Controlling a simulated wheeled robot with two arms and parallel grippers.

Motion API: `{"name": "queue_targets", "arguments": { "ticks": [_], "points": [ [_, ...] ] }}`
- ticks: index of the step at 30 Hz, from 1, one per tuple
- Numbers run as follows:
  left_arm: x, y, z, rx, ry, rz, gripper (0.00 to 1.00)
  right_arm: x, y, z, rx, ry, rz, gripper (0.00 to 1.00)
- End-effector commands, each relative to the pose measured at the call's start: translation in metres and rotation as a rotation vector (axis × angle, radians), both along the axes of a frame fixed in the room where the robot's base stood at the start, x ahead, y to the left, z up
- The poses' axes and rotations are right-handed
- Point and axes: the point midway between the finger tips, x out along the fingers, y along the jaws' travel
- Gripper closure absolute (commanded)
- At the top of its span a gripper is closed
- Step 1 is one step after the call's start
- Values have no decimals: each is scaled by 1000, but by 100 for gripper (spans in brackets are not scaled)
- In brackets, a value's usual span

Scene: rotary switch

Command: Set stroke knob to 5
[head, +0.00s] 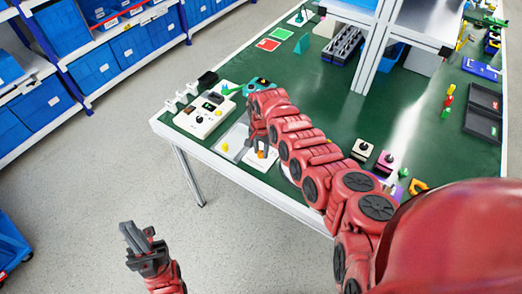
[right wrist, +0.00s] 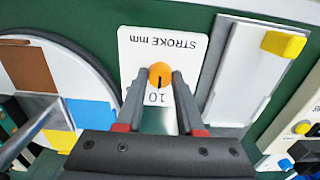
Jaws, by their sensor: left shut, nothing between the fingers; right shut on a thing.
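The stroke knob is a round orange knob (right wrist: 160,73) with a dark pointer line, on a white plate (right wrist: 196,42) marked "STROKE mm", upside down in the right wrist view. The line points toward the printed "10"; other numbers are hidden by my gripper or unreadable. My right gripper (right wrist: 160,80) is shut on the knob, one finger on each side. In the head view the orange knob (head: 261,154) shows beneath my right gripper (head: 260,143) near the table's front edge. My left gripper (head: 138,245) is shut and empty, off the table above the floor.
A grey plate (right wrist: 236,72) with a yellow block lies beside the stroke plate. A round disc with coloured sectors (right wrist: 70,82) is on the other side. A white control box (head: 204,116) stands left of my right gripper. Small knob boxes (head: 362,149) stand right of my arm.

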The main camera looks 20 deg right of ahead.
Motion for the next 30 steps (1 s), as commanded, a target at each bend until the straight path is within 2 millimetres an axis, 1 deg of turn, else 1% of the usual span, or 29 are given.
{"name": "queue_targets", "arguments": {
  "ticks": [8, 14, 20, 30],
  "points": [
    [0, 0, 0, 0, 0, 0, 100, 0, 0, 0, 0, 0, 10, 100],
    [0, 0, 1, 0, 0, 0, 100, 0, 0, 0, 1, 1, 77, 100],
    [0, 0, 3, 0, 0, 0, 100, -1, 0, 0, 0, 1, 215, 100],
    [0, 0, 5, 0, 0, 0, 100, -1, 1, 0, 2, 3, 506, 100]
  ]
}}
